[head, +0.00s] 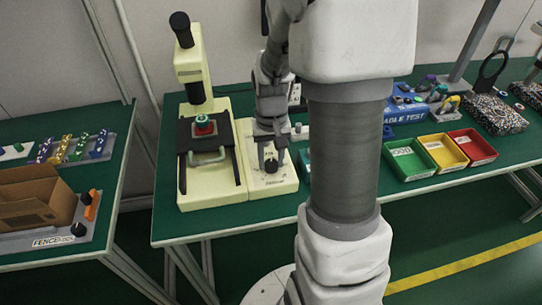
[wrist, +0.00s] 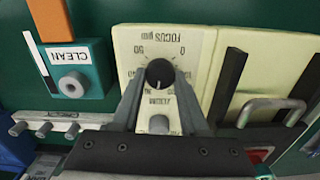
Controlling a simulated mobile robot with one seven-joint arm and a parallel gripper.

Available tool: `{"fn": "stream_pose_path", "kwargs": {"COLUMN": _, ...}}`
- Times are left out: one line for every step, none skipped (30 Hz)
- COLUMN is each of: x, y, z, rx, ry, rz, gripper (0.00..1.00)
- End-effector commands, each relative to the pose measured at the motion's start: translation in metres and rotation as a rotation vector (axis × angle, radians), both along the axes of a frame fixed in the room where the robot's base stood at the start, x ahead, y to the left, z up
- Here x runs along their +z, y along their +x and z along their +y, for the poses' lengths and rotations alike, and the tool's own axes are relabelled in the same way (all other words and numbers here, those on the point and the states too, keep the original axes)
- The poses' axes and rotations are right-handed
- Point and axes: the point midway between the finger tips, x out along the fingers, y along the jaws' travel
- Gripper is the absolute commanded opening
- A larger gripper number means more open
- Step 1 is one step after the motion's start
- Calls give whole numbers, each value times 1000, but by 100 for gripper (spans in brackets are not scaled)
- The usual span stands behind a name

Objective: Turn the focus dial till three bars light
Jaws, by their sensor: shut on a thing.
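The focus dial (wrist: 159,73) is a round black knob with a pale pointer mark. It sits on a cream panel (wrist: 200,45) printed "FOCUS µm" with a number scale, upside down in the wrist view. My gripper (wrist: 160,82) has one finger on each side of the dial and is shut on it. In the head view my gripper (head: 271,158) points down over the front of the cream panel (head: 284,186), and the dial is small there between the fingers. A grey button (wrist: 159,124) lies beside the dial on the panel. I can make out no lit bars in either view.
A green block labelled "CLEAN" (wrist: 93,83) is close by. Green (head: 396,149), yellow (head: 435,143) and red bins (head: 482,158) are at right.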

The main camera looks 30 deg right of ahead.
Motion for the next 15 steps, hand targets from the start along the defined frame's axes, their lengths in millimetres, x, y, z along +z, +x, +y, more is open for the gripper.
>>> {"fn": "stream_pose_path", "kwargs": {"x": 2, "y": 0, "z": 0, "rx": -34, "ry": 0, "rz": 1, "gripper": 0}}
{"fn": "stream_pose_path", "kwargs": {"x": 1, "y": 0, "z": 1, "rx": -56, "ry": 0, "rz": 1, "gripper": 0}}
{"fn": "stream_pose_path", "kwargs": {"x": 1, "y": 0, "z": 0, "rx": -84, "ry": 0, "rz": 0, "gripper": 0}}
{"fn": "stream_pose_path", "kwargs": {"x": 1, "y": 0, "z": 0, "rx": -105, "ry": 0, "rz": 0, "gripper": 0}}
{"fn": "stream_pose_path", "kwargs": {"x": 1, "y": 0, "z": 0, "rx": -123, "ry": 0, "rz": 0, "gripper": 0}}
{"fn": "stream_pose_path", "kwargs": {"x": 1, "y": 0, "z": 0, "rx": -146, "ry": 0, "rz": -1, "gripper": 0}}
{"fn": "stream_pose_path", "kwargs": {"x": 1, "y": 0, "z": 0, "rx": -162, "ry": 0, "rz": -1, "gripper": 0}}
{"fn": "stream_pose_path", "kwargs": {"x": 1, "y": 0, "z": 0, "rx": -177, "ry": 0, "rz": -1, "gripper": 0}}
{"fn": "stream_pose_path", "kwargs": {"x": 1, "y": 0, "z": 0, "rx": -196, "ry": 0, "rz": -1, "gripper": 0}}
{"fn": "stream_pose_path", "kwargs": {"x": 1, "y": 0, "z": 0, "rx": -209, "ry": 0, "rz": -1, "gripper": 0}}
{"fn": "stream_pose_path", "kwargs": {"x": 1, "y": 0, "z": 0, "rx": -220, "ry": 0, "rz": -1, "gripper": 0}}
{"fn": "stream_pose_path", "kwargs": {"x": 1, "y": 0, "z": 0, "rx": -235, "ry": 0, "rz": -1, "gripper": 0}}
{"fn": "stream_pose_path", "kwargs": {"x": 1, "y": 0, "z": -1, "rx": -244, "ry": 0, "rz": -1, "gripper": 0}}
{"fn": "stream_pose_path", "kwargs": {"x": 1, "y": 0, "z": 0, "rx": -252, "ry": 0, "rz": -1, "gripper": 0}}
{"fn": "stream_pose_path", "kwargs": {"x": 1, "y": 0, "z": 0, "rx": -261, "ry": 0, "rz": -1, "gripper": 0}}
